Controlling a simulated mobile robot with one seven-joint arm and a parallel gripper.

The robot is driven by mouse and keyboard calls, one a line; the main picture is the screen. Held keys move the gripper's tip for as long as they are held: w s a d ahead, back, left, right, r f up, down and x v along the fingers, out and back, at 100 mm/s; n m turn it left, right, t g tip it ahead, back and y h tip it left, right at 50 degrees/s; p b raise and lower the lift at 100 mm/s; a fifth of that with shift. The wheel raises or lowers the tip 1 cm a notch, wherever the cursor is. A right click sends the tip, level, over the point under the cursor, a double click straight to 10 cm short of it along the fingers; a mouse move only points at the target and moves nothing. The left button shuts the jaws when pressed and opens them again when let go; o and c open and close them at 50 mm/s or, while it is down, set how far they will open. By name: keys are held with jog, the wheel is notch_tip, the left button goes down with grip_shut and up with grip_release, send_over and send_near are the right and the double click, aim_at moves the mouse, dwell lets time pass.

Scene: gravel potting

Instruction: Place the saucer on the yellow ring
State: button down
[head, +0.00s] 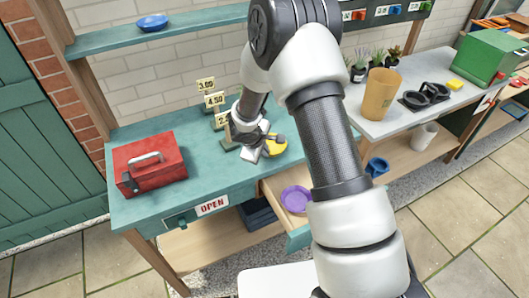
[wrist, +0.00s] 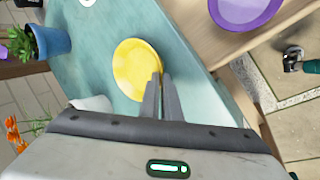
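A yellow saucer (wrist: 132,68), round with a raised rim, is at my gripper's fingertips in the wrist view. It also shows in the head view (head: 277,146) over the right part of the green table. My gripper (wrist: 161,80) has its two fingers close together, with the right edge of the yellow saucer between the tips; it appears shut on that rim. In the head view my gripper (head: 262,142) is low near the tabletop. I cannot tell whether the saucer touches the table. No separate yellow ring can be made out.
A purple saucer (head: 296,199) lies in the open drawer (head: 272,190). A blue dish (head: 152,22) stands on the shelf. A red toolbox (head: 149,163) sits left on the table (head: 200,190); price signs (head: 214,100) stand behind my gripper. The table's middle is clear.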

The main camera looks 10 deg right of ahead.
jog(key=shift+f, duration=0.15)
jog(key=c, duration=2.3)
grip_release()
jog(key=shift+r, duration=0.25)
jog(key=v, duration=1.1)
jog(key=s+d+r+m, duration=0.3)
jog(key=s+d+r, duration=0.1)
jog(key=r, duration=0.4)
jog(key=s+d+r+m, duration=0.2)
jog(key=s+d+r, duration=0.2)
jog(key=r, duration=0.4)
jog(key=s+r+m+y, duration=0.1)
jog(key=s+r+m, duration=0.1)
jog(key=s, duration=0.4)
jog(key=s+r+m+y, duration=0.1)
jog(key=s+r+m, duration=0.1)
jog(key=s+r, duration=0.2)
jog(key=s+r+m+y, duration=0.1)
jog(key=s+r+m, duration=0.1)
jog(key=s, duration=0.6)
jog(key=shift+s+a+r+m+t, duration=0.3)
jog(key=shift+s+r+m, duration=0.1)
jog(key=shift+r, duration=0.1)
